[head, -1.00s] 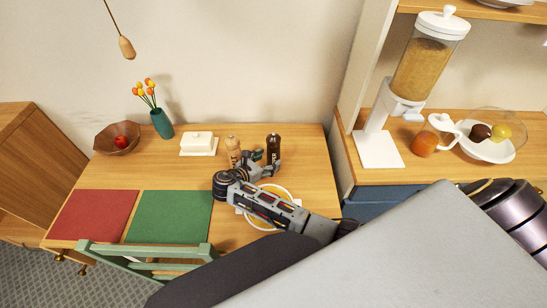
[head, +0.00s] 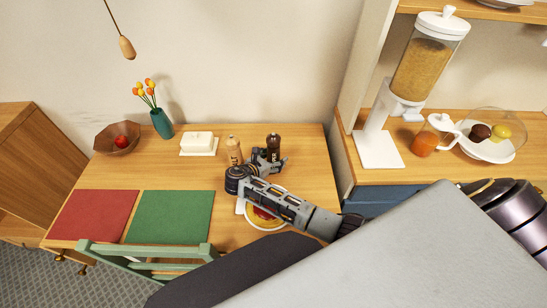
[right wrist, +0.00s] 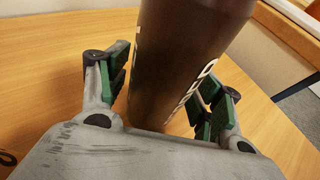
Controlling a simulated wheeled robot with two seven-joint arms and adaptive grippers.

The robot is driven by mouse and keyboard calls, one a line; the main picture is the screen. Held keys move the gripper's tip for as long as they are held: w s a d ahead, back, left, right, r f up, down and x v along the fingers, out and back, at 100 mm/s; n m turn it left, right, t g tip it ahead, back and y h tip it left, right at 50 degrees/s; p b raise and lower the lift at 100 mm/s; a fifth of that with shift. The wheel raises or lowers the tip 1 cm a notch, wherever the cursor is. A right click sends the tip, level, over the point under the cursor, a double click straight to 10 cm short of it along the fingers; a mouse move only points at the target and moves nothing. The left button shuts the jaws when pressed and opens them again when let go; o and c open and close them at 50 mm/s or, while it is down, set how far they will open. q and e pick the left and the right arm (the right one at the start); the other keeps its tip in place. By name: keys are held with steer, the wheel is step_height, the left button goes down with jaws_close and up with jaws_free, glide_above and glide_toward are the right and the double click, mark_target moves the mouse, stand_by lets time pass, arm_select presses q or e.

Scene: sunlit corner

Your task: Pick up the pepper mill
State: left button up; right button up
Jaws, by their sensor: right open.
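A dark brown mill (head: 273,142) with white lettering stands upright near the back of the wooden table; I take it as the pepper mill. A light wooden mill (head: 234,150) stands just left of it. My right gripper (head: 268,157) is open at the dark mill's front. In the right wrist view the dark mill (right wrist: 185,50) rises between the two green-padded fingers of the gripper (right wrist: 165,95), with table showing beside the left finger. Its top is cut off there, and its base is partly hidden by the gripper. My left gripper is not in view.
A white butter dish (head: 198,144), a teal vase with tulips (head: 162,124) and a bowl (head: 117,139) with a red fruit stand to the left. A plate (head: 265,218) lies under my right forearm. A cereal dispenser (head: 380,150) stands on the right counter. Red and green placemats (head: 168,217) lie in front.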

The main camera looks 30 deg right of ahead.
mark_target(278, 156)
steer(key=shift+x, duration=1.55)
steer(key=shift+c, duration=0.5)
steer(key=c, duration=1.1)
steer(key=shift+o, duration=0.2)
steer(key=shift+r+p, duration=0.4)
steer(key=shift+r, duration=4.6)
steer(key=shift+f, duration=0.2)
